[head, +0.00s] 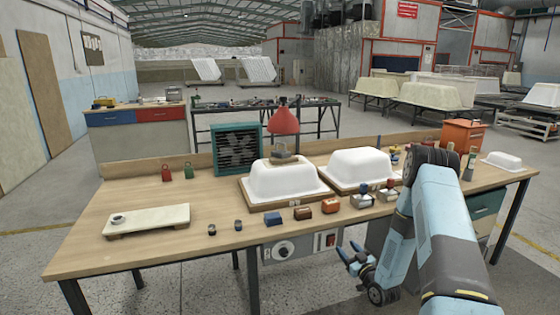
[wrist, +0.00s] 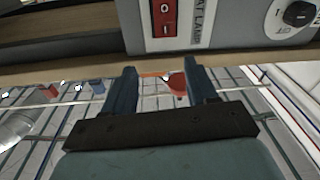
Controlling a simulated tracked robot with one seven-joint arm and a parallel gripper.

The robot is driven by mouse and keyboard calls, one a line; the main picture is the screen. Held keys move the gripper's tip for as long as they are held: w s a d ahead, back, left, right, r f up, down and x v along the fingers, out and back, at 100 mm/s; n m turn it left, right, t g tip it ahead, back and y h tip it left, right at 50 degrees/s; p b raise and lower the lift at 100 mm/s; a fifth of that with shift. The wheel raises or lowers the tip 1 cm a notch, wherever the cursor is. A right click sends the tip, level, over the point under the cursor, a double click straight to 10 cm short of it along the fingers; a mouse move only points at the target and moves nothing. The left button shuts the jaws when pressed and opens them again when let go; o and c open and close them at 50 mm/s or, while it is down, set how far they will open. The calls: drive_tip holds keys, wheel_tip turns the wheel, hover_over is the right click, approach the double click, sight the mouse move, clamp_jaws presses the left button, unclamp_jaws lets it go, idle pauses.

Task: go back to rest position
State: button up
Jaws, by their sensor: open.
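My gripper (head: 350,254) is low in front of the workbench, below the tabletop's front edge and to the right of the grey control box (head: 290,250). My blue arm comes in from the lower right and bends down to it. In the wrist view my gripper (wrist: 160,75) has its two fingers spread apart with nothing between them. The control box's red switch (wrist: 164,18) and black knob (wrist: 299,13) show close at the top of that view.
An orange box (head: 462,136) stands at the right. Open floor (head: 200,290) lies in front.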

drive_tip(key=w+r+g+h, duration=0.2)
drive_tip(key=r, duration=0.6)
drive_tip(key=w+r+g+h, duration=0.1)
drive_tip(key=w+r+g, duration=0.1)
drive_tip(key=r, duration=0.6)
drive_tip(key=s+r+m+g+h, duration=0.15)
drive_tip(key=s+r, duration=0.25)
drive_tip(key=r, duration=0.4)
drive_tip(key=s+r+g+h, duration=0.15)
drive_tip(key=s+r, duration=0.25)
drive_tip(key=r, duration=0.4)
drive_tip(key=s+r+m+g+h, duration=0.1)
drive_tip(key=s+r, duration=0.4)
drive_tip(key=s, duration=0.4)
drive_tip(key=s+r+m+g+h, duration=0.1)
drive_tip(key=s+r+m, duration=0.1)
drive_tip(key=s+r, duration=0.5)
drive_tip(key=s+a+g, duration=0.1)
drive_tip(key=s, duration=1)
drive_tip(key=s+a+m+g+y, duration=0.1)
drive_tip(key=s+a+g, duration=0.1)
drive_tip(key=s, duration=0.9)
drive_tip(key=shift+a, duration=0.25)
